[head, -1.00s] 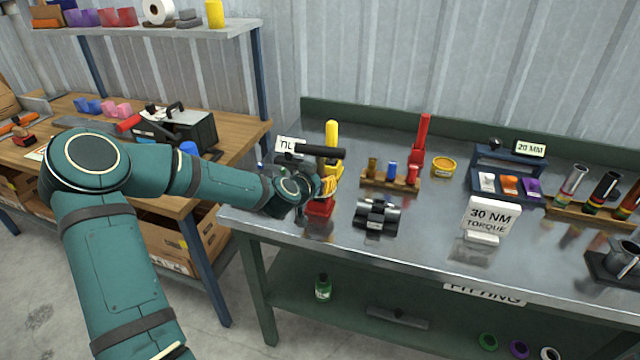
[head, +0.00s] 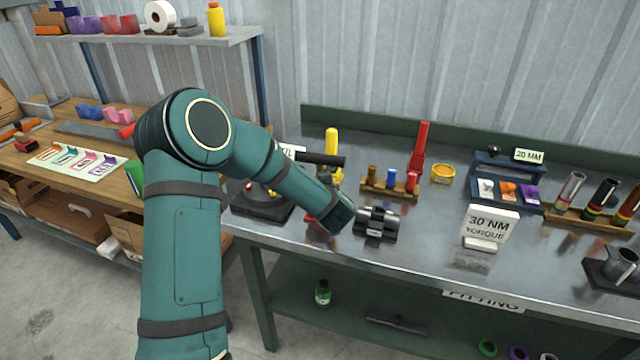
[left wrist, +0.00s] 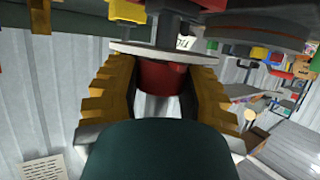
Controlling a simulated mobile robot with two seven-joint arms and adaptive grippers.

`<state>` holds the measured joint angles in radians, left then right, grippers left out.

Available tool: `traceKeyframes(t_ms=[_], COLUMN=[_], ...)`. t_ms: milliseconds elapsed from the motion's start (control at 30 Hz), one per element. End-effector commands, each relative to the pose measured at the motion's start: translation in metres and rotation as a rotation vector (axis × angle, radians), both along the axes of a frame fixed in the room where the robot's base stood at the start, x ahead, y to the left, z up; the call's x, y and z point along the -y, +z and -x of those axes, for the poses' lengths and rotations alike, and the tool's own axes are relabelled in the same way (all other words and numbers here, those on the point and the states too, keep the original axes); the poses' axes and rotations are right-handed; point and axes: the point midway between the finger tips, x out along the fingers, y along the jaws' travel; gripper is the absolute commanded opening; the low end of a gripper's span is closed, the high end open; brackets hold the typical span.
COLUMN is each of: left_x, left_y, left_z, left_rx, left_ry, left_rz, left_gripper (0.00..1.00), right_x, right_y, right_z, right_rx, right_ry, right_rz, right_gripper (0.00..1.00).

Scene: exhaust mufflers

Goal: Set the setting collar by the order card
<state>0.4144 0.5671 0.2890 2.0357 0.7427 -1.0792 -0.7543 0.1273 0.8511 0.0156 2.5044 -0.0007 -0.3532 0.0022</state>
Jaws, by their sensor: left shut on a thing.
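In the left wrist view my left gripper (left wrist: 165,85) has its yellow fingers shut on a red cylinder (left wrist: 162,73), which may be the setting collar. The cylinder sits against a flat grey disc (left wrist: 165,50). In the head view my wrist hides the fingers and most of what they hold. A black bar (head: 320,158) shows above the wrist. A white card (head: 488,226) reading "30 NM TORQUE" stands on the metal bench. A smaller card (head: 529,155) reads "20 MM". Another card (head: 288,151) is partly hidden behind my arm. My right gripper is out of view.
A black two-part fixture (head: 376,223) stands close right of my wrist. A black base (head: 262,205) lies left of it. Behind are a wooden peg rack (head: 390,189), a red upright tool (head: 421,150) and a yellow tin (head: 442,173). The bench's (head: 410,255) front strip is clear.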

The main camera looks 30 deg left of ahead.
Motion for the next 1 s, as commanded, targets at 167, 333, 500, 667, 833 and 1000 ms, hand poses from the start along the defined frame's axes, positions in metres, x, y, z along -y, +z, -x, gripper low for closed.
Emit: traceKeyframes(t_ms=[167,333,500,667,833,1000], left_x=[0.0009,0.0003,-0.0001,-0.0004,-0.0004,-0.0002], left_y=[0.0001,-0.0011,-0.0014,-0.0019,-0.0022,-0.0024], left_z=[-0.0003,0.0002,0.0002,0.0005,0.0006,0.0007], left_rx=[-0.002,-0.004,-0.003,-0.003,-0.004,-0.004], left_ry=[0.063,0.100,0.117,0.123,0.123,0.123], left_rz=[0.003,0.002,0.002,0.003,0.003,0.003], left_gripper=[0.06,0.06,0.06,0.06,0.06,0.06], right_x=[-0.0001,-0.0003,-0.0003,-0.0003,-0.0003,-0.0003], right_y=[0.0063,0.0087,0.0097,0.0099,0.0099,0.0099], right_z=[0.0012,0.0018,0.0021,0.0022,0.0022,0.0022], right_rx=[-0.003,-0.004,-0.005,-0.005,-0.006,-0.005], right_ry=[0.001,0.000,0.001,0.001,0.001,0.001], right_rz=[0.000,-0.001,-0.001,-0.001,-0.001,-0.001], right_gripper=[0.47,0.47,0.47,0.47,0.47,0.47])
